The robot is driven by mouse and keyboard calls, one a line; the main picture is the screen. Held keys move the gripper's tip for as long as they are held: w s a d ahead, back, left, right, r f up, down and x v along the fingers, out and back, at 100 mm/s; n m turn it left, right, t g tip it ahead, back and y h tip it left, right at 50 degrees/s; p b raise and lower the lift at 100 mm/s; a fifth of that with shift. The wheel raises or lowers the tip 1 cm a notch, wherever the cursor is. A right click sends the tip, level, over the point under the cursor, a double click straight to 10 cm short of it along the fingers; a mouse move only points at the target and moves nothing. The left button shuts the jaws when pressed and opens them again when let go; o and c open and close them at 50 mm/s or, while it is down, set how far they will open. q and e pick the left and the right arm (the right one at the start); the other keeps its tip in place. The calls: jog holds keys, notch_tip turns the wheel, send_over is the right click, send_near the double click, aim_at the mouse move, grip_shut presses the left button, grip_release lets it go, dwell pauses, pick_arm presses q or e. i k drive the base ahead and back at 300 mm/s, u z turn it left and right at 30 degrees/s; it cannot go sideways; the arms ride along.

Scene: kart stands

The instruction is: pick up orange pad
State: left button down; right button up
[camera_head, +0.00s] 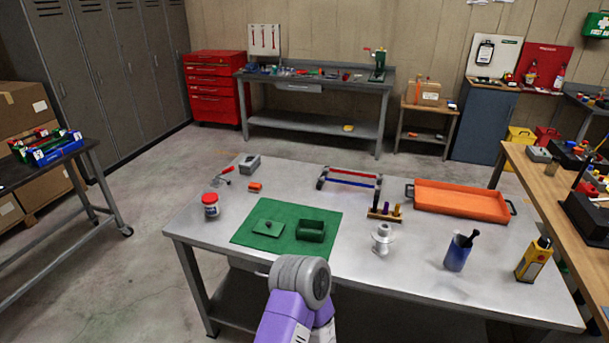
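A small orange block (255,187), which looks like the orange pad, lies on the grey metal table (350,240) near its far left edge. It sits in front of a grey box (249,164) and to the right of a small red-handled clamp-like tool (223,173). Nothing covers it. A purple and grey link of one of my arms rises from the bottom middle, in front of the table's near edge. Neither gripper's fingers show in the view.
Near the pad are a red-lidded jar (210,205) and a green mat (257,239) with green parts. Farther right are a small rack (349,178), an orange tray (460,200), a grey spool (382,238), a blue cup (458,253) and a yellow device (534,260).

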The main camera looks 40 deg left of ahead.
aim_at(254, 188)
jog(key=u, duration=1.7)
jog(key=k, duration=0.45)
jog(key=u, duration=1.3)
jog(key=i, duration=1.3)
jog(key=z, duration=0.6)
jog(key=i, duration=0.6)
jog(key=z, duration=0.6)
